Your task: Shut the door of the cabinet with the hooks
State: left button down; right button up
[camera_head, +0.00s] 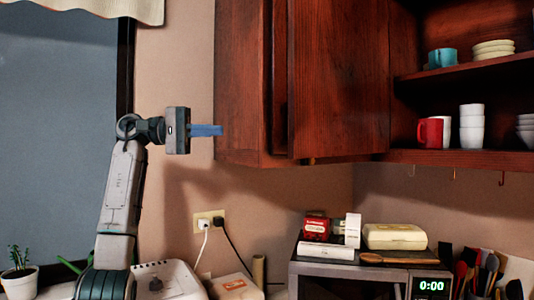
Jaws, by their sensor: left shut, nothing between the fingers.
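The dark red wood cabinet (240,75) hangs on the wall, with open shelves at its right. Small hooks (454,174) hang under the shelves. A wood door panel (340,75) stands left of the shelves, with a dark gap along its left edge; its hinge side is unclear. The shelves' interior is exposed. My left gripper (207,130) is shut and empty, its blue fingers pointing right. Its tips overlap the cabinet's lower left edge in the picture; I cannot tell whether they touch. My right gripper is not in view.
A red mug (430,132), white cups (471,126) and bowls stand on the shelves. Below are a microwave (375,278) with boxes on top, a utensil group (478,268), a white appliance (165,280) and a potted plant (19,275). The wall below the cabinet is mostly clear.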

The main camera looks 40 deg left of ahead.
pick_arm(q)
jog(key=f, duration=0.2)
jog(key=p, duration=0.4)
send_near(284, 137)
jog(key=x, duration=0.4)
jog(key=w+x, duration=0.1)
jog(key=shift+w, duration=0.3)
jog(key=shift+w, duration=0.15)
jog(key=shift+d, duration=0.1)
